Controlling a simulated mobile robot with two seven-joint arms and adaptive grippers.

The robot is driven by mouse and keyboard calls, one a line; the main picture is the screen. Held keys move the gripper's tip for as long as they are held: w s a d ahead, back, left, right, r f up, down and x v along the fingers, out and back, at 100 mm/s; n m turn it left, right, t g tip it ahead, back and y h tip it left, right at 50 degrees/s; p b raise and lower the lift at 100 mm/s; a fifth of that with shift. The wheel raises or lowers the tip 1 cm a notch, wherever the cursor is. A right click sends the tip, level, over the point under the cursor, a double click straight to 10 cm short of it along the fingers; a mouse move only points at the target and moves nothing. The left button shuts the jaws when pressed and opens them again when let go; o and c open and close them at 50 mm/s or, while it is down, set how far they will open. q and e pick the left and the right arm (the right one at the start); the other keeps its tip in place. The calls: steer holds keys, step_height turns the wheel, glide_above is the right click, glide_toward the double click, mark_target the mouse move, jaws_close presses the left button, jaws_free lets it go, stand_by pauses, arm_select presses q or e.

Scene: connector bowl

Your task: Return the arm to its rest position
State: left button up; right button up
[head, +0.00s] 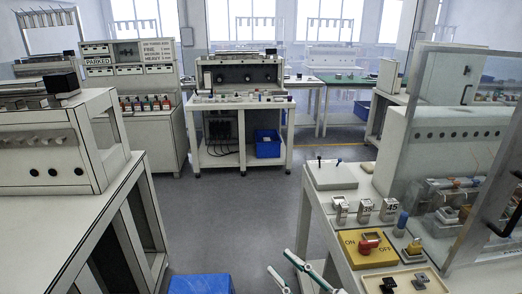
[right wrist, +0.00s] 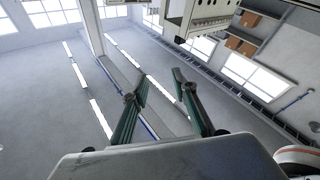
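My right gripper (head: 279,261) shows at the bottom of the head view, low in the aisle beside the left edge of the right-hand bench (head: 330,228). In the right wrist view, its two green and grey fingers (right wrist: 160,80) stand apart with nothing between them. It is open and empty. That view looks out at a tilted room with windows and shelves, and nothing is close to the fingertips. My left gripper is not in the head view.
The right bench carries a yellow ON/OFF switch box (head: 366,248), several small numbered blocks and a clear guard panel (head: 455,130). A blue bin (head: 200,284) stands at the bottom edge. A white bench (head: 60,215) is at left. The grey aisle floor (head: 235,215) is clear.

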steer(key=d+f+m+t+h, duration=0.2)
steer(key=d+f+m+h, duration=0.4)
steer(key=f, duration=0.5)
steer(key=s+d+f+m+g+h, duration=0.1)
steer(key=s+d+f+g+h, duration=0.2)
steer(key=s+f, duration=0.3)
steer(key=s+d+f+m+g+h, duration=0.1)
steer(key=s+d+f+g+h, duration=0.2)
steer(key=f, duration=0.9)
steer(key=s+d, duration=0.2)
steer(key=s, duration=0.2)
steer(key=shift+s+d+f+m+h, duration=0.3)
steer(key=shift+f, duration=0.1)
